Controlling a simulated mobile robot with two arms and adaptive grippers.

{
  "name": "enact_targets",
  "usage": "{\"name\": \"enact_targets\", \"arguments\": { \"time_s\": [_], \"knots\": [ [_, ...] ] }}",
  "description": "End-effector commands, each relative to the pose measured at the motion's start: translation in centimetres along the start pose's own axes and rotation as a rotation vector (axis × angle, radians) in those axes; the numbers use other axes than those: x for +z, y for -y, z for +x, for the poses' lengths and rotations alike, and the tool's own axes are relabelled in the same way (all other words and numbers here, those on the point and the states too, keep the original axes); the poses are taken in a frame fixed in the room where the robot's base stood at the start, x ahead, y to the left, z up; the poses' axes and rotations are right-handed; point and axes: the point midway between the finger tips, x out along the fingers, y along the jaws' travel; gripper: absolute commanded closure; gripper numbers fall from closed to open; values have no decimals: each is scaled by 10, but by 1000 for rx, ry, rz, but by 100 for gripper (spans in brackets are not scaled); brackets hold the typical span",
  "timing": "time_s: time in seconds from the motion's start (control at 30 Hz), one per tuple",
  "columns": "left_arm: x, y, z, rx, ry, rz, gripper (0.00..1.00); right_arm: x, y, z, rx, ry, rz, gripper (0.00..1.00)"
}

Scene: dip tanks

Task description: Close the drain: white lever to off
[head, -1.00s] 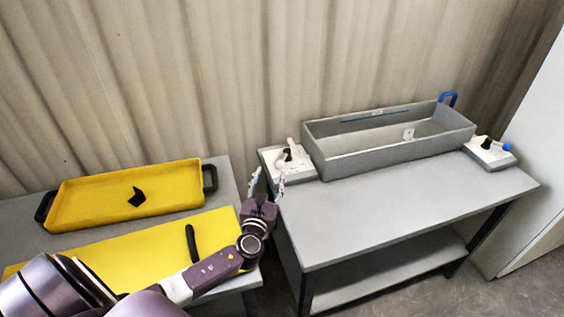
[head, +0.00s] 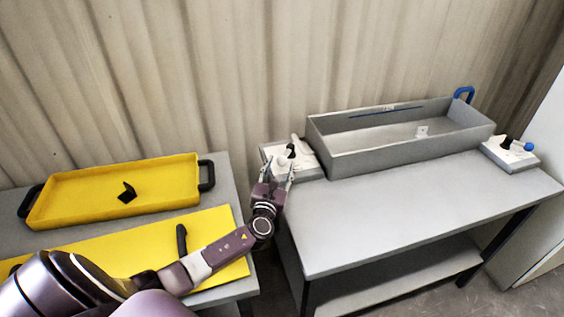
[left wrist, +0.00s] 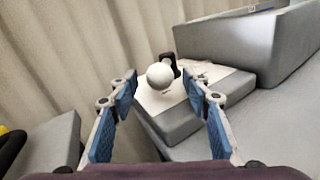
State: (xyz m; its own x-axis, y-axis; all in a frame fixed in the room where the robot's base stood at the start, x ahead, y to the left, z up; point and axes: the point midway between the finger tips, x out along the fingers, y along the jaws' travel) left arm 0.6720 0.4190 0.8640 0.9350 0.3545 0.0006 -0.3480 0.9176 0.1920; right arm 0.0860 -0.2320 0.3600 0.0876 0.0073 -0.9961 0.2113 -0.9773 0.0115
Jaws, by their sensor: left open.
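The white lever (head: 295,143) stands up from a pale valve box (head: 309,164) at the left end of the grey table, beside the grey tank. In the left wrist view its round white knob (left wrist: 159,76) faces me, with a black part behind it on the box (left wrist: 178,119). My left gripper (head: 276,172) is open, just in front of the lever. In the left wrist view the knob appears between its two blue-padded fingers; I see no contact, and the depth gap is hard to judge. My right gripper is out of view.
The grey tank (head: 400,157) stands right of the box. A second box (head: 512,156) with a blue-knobbed lever (head: 528,146) is at the table's right end. The grey table's front (head: 400,215) is clear.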

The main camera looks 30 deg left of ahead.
Motion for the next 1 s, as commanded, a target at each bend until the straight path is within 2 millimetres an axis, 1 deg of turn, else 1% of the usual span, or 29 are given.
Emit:
{"name": "enact_targets", "arguments": {
  "time_s": [0.03, 0.1, 0.2, 0.33, 0.57, 0.9, 0.97, 1.0],
  "knots": [
    [0, 0, 8, 1, 1, 0, 56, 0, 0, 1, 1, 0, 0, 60],
    [0, 0, 15, 1, 1, 2, 56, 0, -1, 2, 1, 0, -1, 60],
    [0, 0, 23, 1, 1, 0, 56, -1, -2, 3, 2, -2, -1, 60],
    [0, 0, 27, 0, 0, 0, 56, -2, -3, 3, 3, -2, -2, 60],
    [0, 0, 27, 0, 0, 0, 56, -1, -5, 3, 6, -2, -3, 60],
    [0, 0, 27, 0, 0, 0, 94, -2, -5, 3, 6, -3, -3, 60],
    [0, 0, 27, 0, 0, 0, 100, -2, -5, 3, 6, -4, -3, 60],
    [0, 0, 27, 0, 0, 0, 100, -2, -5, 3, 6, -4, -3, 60]
  ]
}}
